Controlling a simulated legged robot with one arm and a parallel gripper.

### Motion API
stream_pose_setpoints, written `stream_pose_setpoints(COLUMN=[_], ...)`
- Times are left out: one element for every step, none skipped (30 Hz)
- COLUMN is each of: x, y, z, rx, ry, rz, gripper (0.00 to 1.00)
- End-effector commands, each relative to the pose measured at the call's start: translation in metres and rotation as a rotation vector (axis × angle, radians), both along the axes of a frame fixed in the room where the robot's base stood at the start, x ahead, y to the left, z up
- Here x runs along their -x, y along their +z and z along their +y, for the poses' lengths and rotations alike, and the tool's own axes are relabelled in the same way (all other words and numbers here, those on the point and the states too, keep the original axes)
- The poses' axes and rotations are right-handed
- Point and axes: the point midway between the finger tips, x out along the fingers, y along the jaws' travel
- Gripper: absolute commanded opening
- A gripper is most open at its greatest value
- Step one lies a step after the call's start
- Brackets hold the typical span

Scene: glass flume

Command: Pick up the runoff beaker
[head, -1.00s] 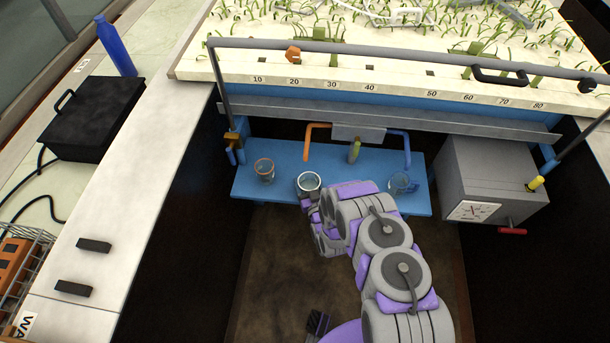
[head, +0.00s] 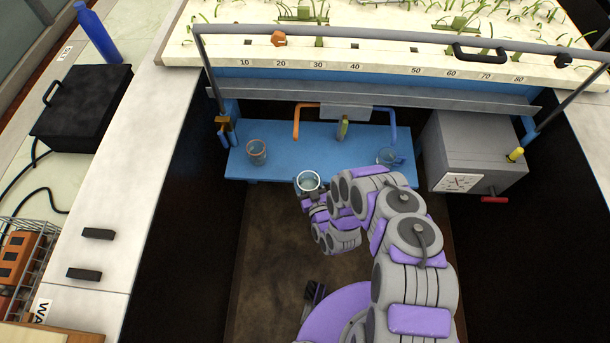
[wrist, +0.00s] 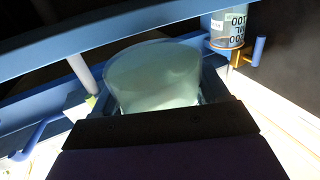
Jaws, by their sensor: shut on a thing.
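A clear glass beaker with a pale rim (head: 308,181), which I take for the runoff beaker, shows at the front edge of the blue shelf (head: 285,160). My gripper (head: 310,193) is shut on it from the near side. In the wrist view, the pale translucent beaker (wrist: 155,72) fills the space between the fingers, and the dark gripper body hides its lower part in the picture. The head view cannot show clearly how far it is above the shelf.
An orange-rimmed beaker (head: 257,152) stands on the shelf to the left. A bluish beaker (head: 387,157) stands to the right, behind my arm. Orange and blue pipes hang above the shelf. A grey box (head: 475,150) with a red handle (head: 495,199) is at right. The floor in front is open.

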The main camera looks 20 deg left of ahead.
Motion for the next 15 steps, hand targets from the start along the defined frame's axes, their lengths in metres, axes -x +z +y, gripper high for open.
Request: stream_pose_setpoints(x=[0.002, 0.003, 0.004, 0.005, 0.006, 0.008, 0.009, 0.01, 0.011, 0.012, 0.014, 0.015, 0.016, 0.017, 0.018], y=[-0.001, -0.001, -0.001, -0.002, -0.002, -0.001, -0.001, -0.001, -0.001, -0.001, -0.001, 0.0, 0.0, -0.001, -0.002], z=[-0.002, -0.003, -0.005, -0.005, -0.006, -0.007, -0.007, -0.009, -0.009, -0.01, -0.01, -0.011, -0.012, -0.012, -0.013], rx=[0.0, 0.001, 0.001, 0.0, 0.0, 0.0, 0.0, 0.001, 0.0, -0.002, -0.002, -0.002, -0.002, -0.002, -0.003], ry=[-0.001, -0.001, -0.003, -0.002, -0.002, -0.001, -0.002, -0.003, -0.002, -0.003, -0.002, -0.002, -0.003, -0.003, -0.002], rz=[0.001, 0.001, 0.001, 0.001, 0.001, 0.001, 0.001, 0.001, 0.001, 0.001, 0.001, 0.0, 0.0, 0.0, 0.001], gripper=[0.44, 0.44, 0.44, 0.44, 0.44, 0.44, 0.44, 0.44, 0.44, 0.44, 0.44, 0.44, 0.44, 0.44, 0.44])
